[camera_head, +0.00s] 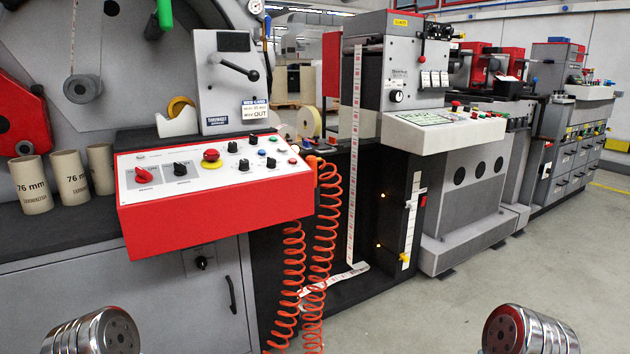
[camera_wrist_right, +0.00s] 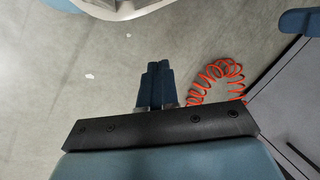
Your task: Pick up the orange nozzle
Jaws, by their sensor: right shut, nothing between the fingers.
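The orange nozzle (camera_head: 316,165) hangs at the right end of the red and white control panel, at the top of an orange coiled hose (camera_head: 325,235). In the right wrist view only coils of the orange hose (camera_wrist_right: 218,78) show, and I cannot make out the nozzle there. My right gripper (camera_wrist_right: 155,75) is shut and empty, with its blue fingers together above the grey floor. The hose coils lie to the right of the fingers in that view, apart from them. My left gripper is in neither view.
The control panel (camera_head: 215,180) with knobs juts out from the machine. Several brown cardboard cores (camera_head: 72,178) stand on the dark counter at left. A paper label strip (camera_head: 352,180) runs down right of the hose. Open grey floor (camera_head: 570,270) lies at right.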

